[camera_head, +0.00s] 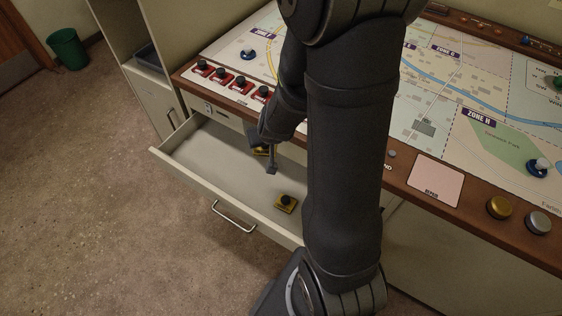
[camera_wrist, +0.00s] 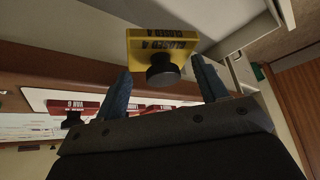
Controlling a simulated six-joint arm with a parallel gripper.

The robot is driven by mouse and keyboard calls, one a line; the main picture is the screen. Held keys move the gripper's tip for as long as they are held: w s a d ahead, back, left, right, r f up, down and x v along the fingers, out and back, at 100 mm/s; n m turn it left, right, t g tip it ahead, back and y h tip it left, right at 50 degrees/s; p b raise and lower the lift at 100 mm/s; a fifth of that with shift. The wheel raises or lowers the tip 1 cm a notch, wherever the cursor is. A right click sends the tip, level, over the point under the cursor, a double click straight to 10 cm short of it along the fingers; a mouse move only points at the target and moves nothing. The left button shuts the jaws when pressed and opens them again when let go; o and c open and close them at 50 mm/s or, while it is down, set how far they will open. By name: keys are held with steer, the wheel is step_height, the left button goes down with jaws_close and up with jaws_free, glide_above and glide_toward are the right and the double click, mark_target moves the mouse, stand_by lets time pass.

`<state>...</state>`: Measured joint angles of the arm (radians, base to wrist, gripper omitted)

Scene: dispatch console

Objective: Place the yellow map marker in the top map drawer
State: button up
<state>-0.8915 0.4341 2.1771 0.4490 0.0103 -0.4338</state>
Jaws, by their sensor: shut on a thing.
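A yellow map marker (camera_wrist: 140,45) with a black knob and "CLOSED" lettering is between my fingers in the wrist view; in the head view its yellow edge (camera_head: 261,153) shows beside my fingers. My gripper (camera_head: 268,160) is shut on this marker, over the open drawer; the gripper also shows in the wrist view (camera_wrist: 163,78). I cannot tell whether the marker touches the drawer floor. The drawer (camera_head: 205,150) is pulled out below the map table. A second yellow marker (camera_head: 285,203) with a black knob lies in it near the front. My arm hides the drawer's right end.
Several red markers (camera_head: 240,84) line the table's front edge above the drawer. A pink repair pad (camera_head: 435,180) is at right. The drawer's left half is clear.

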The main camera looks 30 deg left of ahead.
glide_above(249, 171)
steer(key=s+d, duration=0.2)
step_height(249, 171, down, 14)
steer(key=shift+m, duration=0.3)
steer(key=shift+w+f, duration=0.2)
steer(key=shift+f, duration=5.15)
steer(key=o, duration=1.2)
steer(key=shift+f, duration=0.1)
steer(key=v, duration=1.2)
steer(key=shift+a, duration=0.1)
